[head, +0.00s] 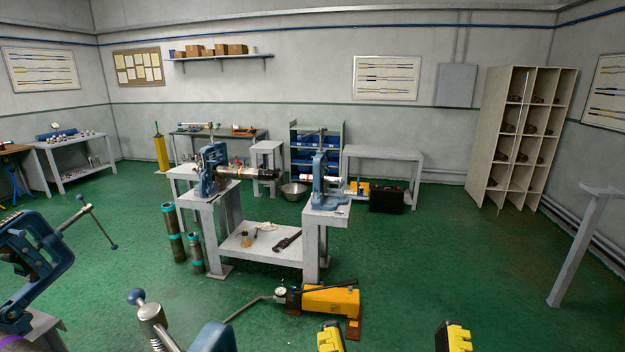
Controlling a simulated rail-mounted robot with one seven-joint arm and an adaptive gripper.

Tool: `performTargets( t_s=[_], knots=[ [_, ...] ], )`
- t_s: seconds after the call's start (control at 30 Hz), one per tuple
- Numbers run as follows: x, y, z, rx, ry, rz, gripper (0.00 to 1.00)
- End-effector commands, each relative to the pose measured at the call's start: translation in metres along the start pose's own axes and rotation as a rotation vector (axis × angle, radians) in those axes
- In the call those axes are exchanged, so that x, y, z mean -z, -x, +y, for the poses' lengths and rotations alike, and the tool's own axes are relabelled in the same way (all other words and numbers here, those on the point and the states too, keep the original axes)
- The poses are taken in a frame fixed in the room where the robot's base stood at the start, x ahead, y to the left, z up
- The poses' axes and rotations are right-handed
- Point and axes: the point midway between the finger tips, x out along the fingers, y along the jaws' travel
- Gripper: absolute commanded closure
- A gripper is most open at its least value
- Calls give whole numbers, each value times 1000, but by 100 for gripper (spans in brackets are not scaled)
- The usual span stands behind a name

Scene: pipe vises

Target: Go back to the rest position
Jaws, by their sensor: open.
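My gripper (392,338) shows at the bottom edge, right of centre. Its two yellow and black fingertips stand wide apart with only green floor between them, so it is open and empty. A blue pipe vise (212,168) stands on the left of the grey bench in the middle. A dark pipe (245,173) runs from it to the right. A second blue vise (325,182) stands on the bench's right side, with a pale pipe piece at it. My gripper is in front of the bench and apart from both vises. The rest of my arm is out of view.
A yellow hydraulic pump (330,299) lies on the floor ahead of my gripper. A large blue vise (30,255) is close on the left. Upright pipes (175,232) stand left of the bench. A grey stand (585,240) is at right. The floor at centre right is clear.

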Motion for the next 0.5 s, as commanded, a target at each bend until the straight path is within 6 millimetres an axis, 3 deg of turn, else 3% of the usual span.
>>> performTargets(
  t_s=[0.03, 0.17, 0.4, 0.5],
  knots=[
    [32, -12, 1, -1, -1, 0, 17],
    [74, -29, 1, -2, -5, -1, 17],
    [173, -67, 3, -3, -13, -3, 17],
    [204, -79, 3, -3, -16, -4, 17]
  ],
)
